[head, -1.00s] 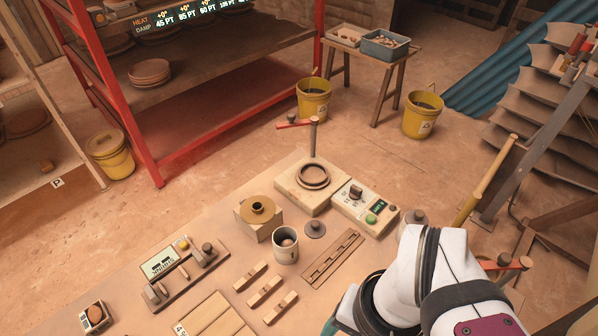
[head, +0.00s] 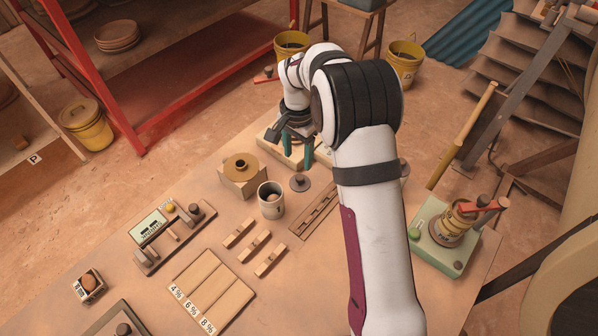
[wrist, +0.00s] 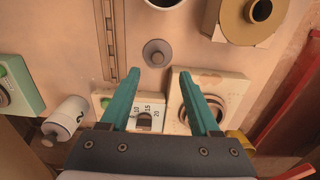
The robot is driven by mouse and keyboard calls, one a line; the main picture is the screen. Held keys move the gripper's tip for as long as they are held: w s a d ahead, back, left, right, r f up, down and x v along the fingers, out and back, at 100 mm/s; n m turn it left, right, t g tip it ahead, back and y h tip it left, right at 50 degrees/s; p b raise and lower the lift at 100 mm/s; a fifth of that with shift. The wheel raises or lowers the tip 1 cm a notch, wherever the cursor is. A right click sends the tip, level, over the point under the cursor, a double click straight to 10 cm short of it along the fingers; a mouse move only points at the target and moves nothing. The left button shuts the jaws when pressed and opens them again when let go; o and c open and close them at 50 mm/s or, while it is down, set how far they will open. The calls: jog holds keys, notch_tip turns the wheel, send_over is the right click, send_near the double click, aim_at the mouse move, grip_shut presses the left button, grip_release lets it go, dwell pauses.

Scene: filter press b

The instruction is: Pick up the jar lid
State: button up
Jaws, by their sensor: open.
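The jar lid (head: 300,181) is a flat grey-brown disc with a small round knob, lying on the bench beside the open white jar (head: 271,200). In the wrist view the lid (wrist: 157,53) lies just beyond my fingertips, roughly centred between them. The jar holds a round brown thing; only its edge (wrist: 163,2) shows at the top of the wrist view. My gripper (head: 298,156) is open and empty, its teal fingers pointing down behind the lid in the head view. In the wrist view the gripper (wrist: 156,77) is above the dial box, apart from the lid.
A wooden block with a ring (head: 241,172) stands left of the lid, and a slotted wooden strip (head: 318,211) lies to its right. The dial box (wrist: 145,107) and a block with a round recess (wrist: 222,92) are below my fingers. Small wooden blocks (head: 254,246) lie nearer.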

aim_at(300, 177)
jog(key=f, duration=0.8)
jog(key=shift+d+f, duration=0.15)
jog(key=shift+d, duration=0.1)
grip_shut()
